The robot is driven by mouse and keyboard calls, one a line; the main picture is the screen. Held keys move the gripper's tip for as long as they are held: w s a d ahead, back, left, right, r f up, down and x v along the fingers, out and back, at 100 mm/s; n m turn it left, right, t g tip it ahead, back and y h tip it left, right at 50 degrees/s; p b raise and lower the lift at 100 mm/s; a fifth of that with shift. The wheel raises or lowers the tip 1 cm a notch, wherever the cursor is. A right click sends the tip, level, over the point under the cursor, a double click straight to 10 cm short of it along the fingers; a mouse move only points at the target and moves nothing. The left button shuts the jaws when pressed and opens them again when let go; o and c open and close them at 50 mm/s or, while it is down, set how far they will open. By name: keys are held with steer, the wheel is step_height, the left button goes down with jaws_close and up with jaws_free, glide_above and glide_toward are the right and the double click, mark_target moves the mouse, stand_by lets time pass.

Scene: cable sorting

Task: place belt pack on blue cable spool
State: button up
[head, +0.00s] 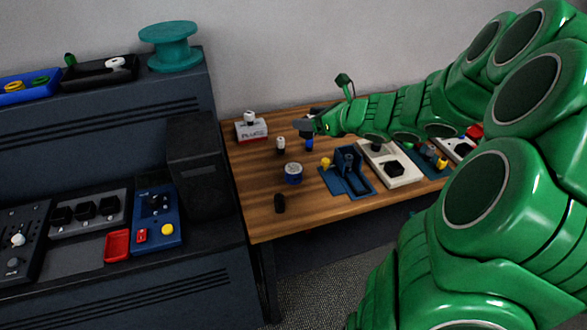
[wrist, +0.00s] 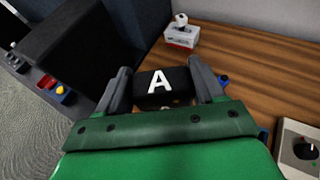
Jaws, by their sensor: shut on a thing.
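My gripper (head: 308,126) is above the back part of the wooden table in the head view. In the wrist view its two grey fingers are shut on a black belt pack (wrist: 160,82) marked with a white letter A. A blue cable spool (head: 293,173) with a pale top stands on the table, below and slightly left of my gripper in the head view. The belt pack is apart from it. I cannot make out the spool in the wrist view.
A white and red box (head: 251,131) labelled PLUGS stands at the table's back left. A black object (head: 280,203) is at the front left. Blue and white device panels (head: 390,165) fill the right. A dark console (head: 205,165) borders the left. A teal spool (head: 170,48) sits on its shelf.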

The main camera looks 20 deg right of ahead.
steer(key=s+a+f+n+g+y, duration=0.25)
steer(key=s+a, duration=0.25)
steer(key=s, duration=0.3)
glide_above(294, 168)
steer(key=s, duration=0.1)
steer(key=shift+t, duration=0.25)
steer(key=f, duration=0.8)
steer(key=shift+s+a+f, duration=0.2)
steer(key=shift+f, duration=0.1)
steer(key=shift+w+f, duration=0.4)
steer(key=shift+f, duration=0.1)
steer(key=shift+w+f, duration=0.25)
steer(key=shift+f, duration=0.25)
steer(key=shift+d+f, duration=0.1)
steer(key=shift+f, duration=1.2)
steer(key=o, duration=1.1)
steer(key=shift+f, duration=0.1)
steer(key=shift+o, duration=0.2)
